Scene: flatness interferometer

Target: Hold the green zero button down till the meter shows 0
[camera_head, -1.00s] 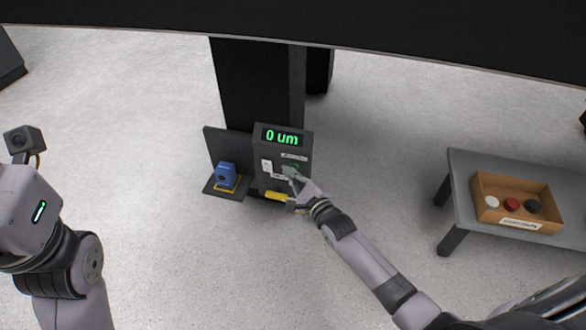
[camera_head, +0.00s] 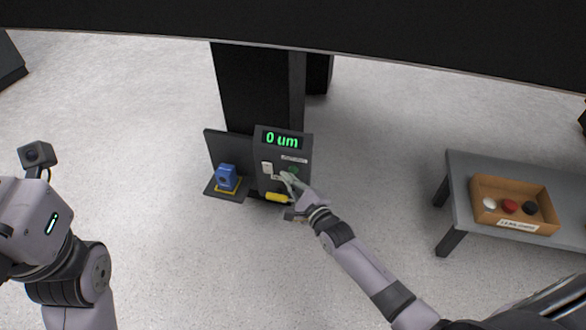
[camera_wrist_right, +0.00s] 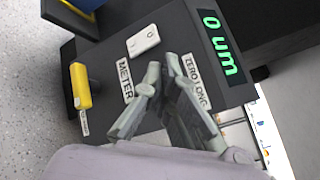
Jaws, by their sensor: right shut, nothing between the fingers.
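The dark instrument panel (camera_head: 264,147) stands at the middle of the head view. Its meter display (camera_head: 283,139) reads "0 um" in green; it also shows in the right wrist view (camera_wrist_right: 220,46). The green zero button (camera_head: 294,169) shows as a small green patch just above my right fingertips; I cannot make it out in the wrist view, where the fingers may hide it. My right gripper (camera_head: 287,177) is shut and empty in front of the panel; it also shows in the wrist view (camera_wrist_right: 168,72). My left gripper's fingers are out of view.
A white switch (camera_head: 267,168) is left of the button, with a yellow handle (camera_head: 277,197) below. A blue block (camera_head: 226,176) sits on a yellow base at the left. At the right, a table (camera_head: 464,205) bears a wooden tray (camera_head: 482,184) with white, red and black pieces.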

